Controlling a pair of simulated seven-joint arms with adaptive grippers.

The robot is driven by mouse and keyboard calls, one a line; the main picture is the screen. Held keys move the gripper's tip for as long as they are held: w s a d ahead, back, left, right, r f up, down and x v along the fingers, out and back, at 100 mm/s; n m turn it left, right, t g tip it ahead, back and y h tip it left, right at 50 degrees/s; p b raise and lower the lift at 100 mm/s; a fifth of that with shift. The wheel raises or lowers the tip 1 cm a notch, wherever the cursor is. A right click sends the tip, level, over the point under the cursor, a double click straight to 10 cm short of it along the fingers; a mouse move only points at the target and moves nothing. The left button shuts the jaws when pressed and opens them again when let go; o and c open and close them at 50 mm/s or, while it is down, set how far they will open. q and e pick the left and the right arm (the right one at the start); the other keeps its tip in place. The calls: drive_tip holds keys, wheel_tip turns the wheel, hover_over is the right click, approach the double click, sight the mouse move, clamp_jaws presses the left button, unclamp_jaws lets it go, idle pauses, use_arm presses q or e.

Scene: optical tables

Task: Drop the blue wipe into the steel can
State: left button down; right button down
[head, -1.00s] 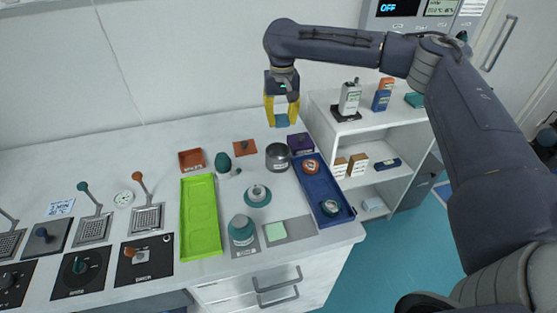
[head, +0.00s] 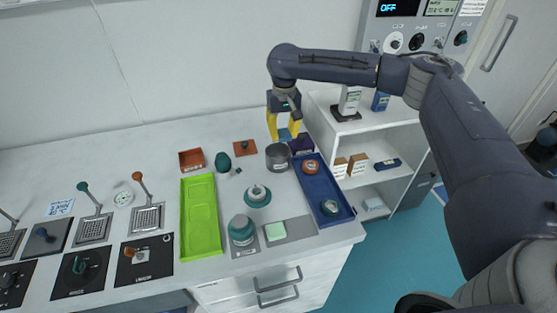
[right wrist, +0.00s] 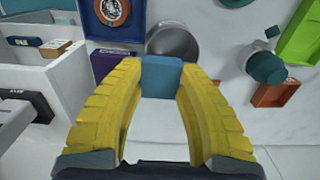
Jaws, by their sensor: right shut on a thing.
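The blue wipe (head: 284,134) is a small blue block-like piece between the yellow fingertips of my right gripper (head: 286,132). The right gripper is shut on it, and the wipe also shows between the fingers in the right wrist view (right wrist: 161,76). The steel can (head: 278,157) stands open on the counter, just in front of the held wipe in the head view. In the right wrist view the can (right wrist: 172,40) shows just beyond the wipe, partly covered by it. I cannot tell the exact height of the wipe over the counter. My left gripper is not in view.
A purple box (head: 301,144) is close to the right of the fingers. A blue tray (head: 334,193) with round items lies right of the can. A green tray (head: 201,228), an orange bin (head: 192,160) and a teal-based item (head: 257,194) stand left. A white shelf (head: 375,128) borders the right.

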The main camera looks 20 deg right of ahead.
drive_tip(key=shift+f, duration=0.1)
drive_tip(key=c, duration=0.9)
unclamp_jaws()
wheel_tip(320, 180, up, 12)
idle(0.4)
